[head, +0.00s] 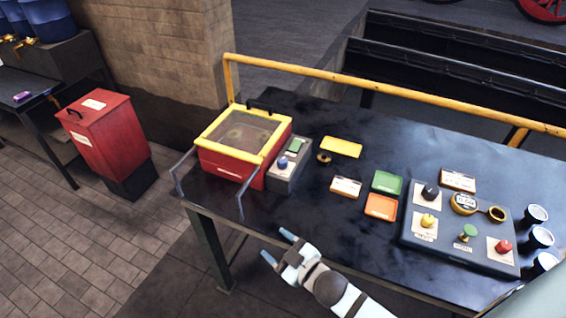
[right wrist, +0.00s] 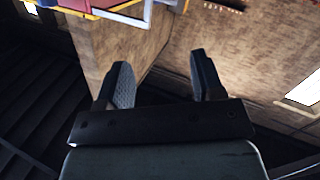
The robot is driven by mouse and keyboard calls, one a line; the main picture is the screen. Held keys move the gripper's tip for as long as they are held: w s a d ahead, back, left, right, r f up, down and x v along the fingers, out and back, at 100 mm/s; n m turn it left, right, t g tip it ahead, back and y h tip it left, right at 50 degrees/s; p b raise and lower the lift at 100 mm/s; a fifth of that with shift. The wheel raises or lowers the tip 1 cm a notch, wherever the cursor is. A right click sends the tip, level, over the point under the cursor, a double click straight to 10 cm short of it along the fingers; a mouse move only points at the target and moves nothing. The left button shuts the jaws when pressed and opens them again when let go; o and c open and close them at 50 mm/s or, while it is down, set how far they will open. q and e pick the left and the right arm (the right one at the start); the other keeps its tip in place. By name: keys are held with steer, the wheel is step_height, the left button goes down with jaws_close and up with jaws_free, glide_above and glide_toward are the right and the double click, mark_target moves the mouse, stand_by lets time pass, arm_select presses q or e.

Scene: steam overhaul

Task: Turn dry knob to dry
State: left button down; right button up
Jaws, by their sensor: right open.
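I see several knobs on the dark table and cannot read which is the dry knob. A grey control box (head: 290,172) with a blue knob (head: 283,162) and a green piece stands beside the red box with a yellow-framed clear lid (head: 236,140). A grey panel (head: 450,250) at the right carries a black knob (head: 431,192), a yellow knob (head: 428,220), a green knob (head: 469,231) and a red knob (head: 504,246). My right gripper (head: 278,247) is open and empty in front of the table's near edge, apart from every knob. Its spread fingers show in the right wrist view (right wrist: 163,80). My left gripper is out of view.
Metal handles (head: 241,197) stick out in front of the red box. A yellow rail (head: 390,88) runs behind the table. Small green (head: 386,183) and orange (head: 381,207) trays lie mid-table.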

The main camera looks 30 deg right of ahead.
steer(key=w+a+r+n+g+y+b, duration=0.2)
steer(key=w+a+r+n+g+y, duration=0.4)
steer(key=n, duration=0.8)
steer(key=w+a+r+n+g+y+b, duration=0.35)
steer(key=w+n+g+y, duration=0.35)
steer(key=n, duration=0.6)
steer(key=w+d+n+g+h, duration=0.1)
steer(key=w+d+h, duration=0.1)
steer(key=h, duration=0.1)
steer(key=w+d+n+g+h+b, duration=0.1)
steer(key=w+d+n+h, duration=0.1)
steer(key=d+h, duration=0.1)
steer(key=w+d+f+n+g+h, duration=0.1)
steer(key=w+d+n+h, duration=0.1)
steer(key=d+h, duration=0.1)
steer(key=shift+w+d+h, duration=0.15)
steer(key=shift+h, duration=0.75)
steer(key=w+d+r+h+b, duration=0.25)
steer(key=w+d+h, duration=0.2)
steer(key=d, duration=0.35)
steer(key=m+h, duration=0.1)
steer(key=h, duration=0.3)
glide_toward(283, 160)
steer(key=shift+y, duration=0.25)
step_height(283, 160, down, 10)
steer(key=shift+s+d+r+p, duration=0.15)
steer(key=shift+r+p, duration=0.05)
steer(key=shift+p, duration=0.7)
